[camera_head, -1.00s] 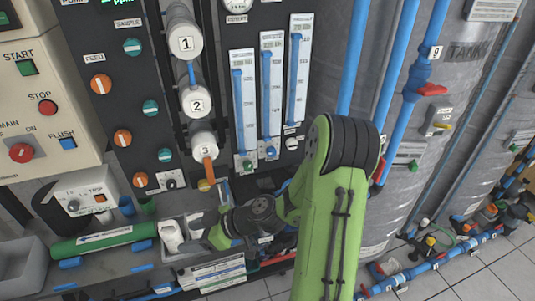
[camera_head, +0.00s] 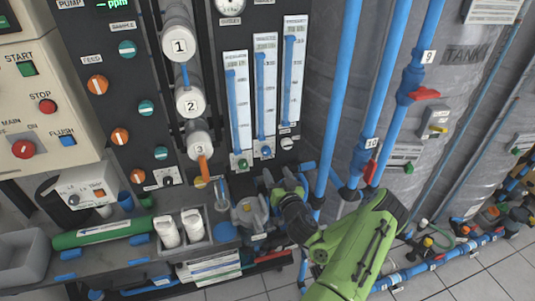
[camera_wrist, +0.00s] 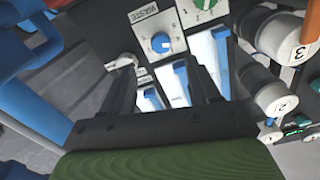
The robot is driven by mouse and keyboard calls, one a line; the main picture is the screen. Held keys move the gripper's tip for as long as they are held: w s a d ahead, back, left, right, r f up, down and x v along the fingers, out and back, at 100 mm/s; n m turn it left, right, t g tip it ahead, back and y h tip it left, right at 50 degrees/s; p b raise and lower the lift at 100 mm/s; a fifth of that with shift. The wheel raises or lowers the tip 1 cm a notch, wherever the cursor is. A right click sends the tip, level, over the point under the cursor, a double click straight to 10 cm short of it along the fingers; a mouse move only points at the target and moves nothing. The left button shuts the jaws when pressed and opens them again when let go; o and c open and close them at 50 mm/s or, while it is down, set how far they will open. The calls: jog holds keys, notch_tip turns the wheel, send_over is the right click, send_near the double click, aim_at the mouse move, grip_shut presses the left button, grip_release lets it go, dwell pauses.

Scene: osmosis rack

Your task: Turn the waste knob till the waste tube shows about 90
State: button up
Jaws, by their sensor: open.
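The waste knob (camera_wrist: 161,42) is a blue dial on a white plate, with the word WASTE beside it in the wrist view. In the head view the blue knob (camera_head: 266,151) sits under the middle tube. The waste tube (camera_head: 265,90) is a white scale with a blue column rising well up it; I cannot read its value. My gripper (camera_wrist: 163,66) is open and empty, its two black fingers apart on either side of the line to the knob. In the head view my gripper is partly hidden by my wrist, below and right of the knob.
A tube with a green knob (camera_head: 242,163) stands left of the waste tube. A tube with a white knob (camera_head: 287,143) stands right. White canisters (camera_head: 190,101) stand further left. Blue pipes (camera_head: 378,95) rise on the right. A bin with white bottles (camera_head: 193,225) lies below left.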

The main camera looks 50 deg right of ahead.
aim_at(267, 154)
jog(key=p+x, duration=0.3)
jog(key=x, duration=0.6)
jog(key=shift+w, duration=0.2)
jog(key=shift+w+d, duration=0.2)
jog(key=shift+w, duration=0.15)
jog(key=c, duration=1)
jog(key=shift+c, duration=0.2)
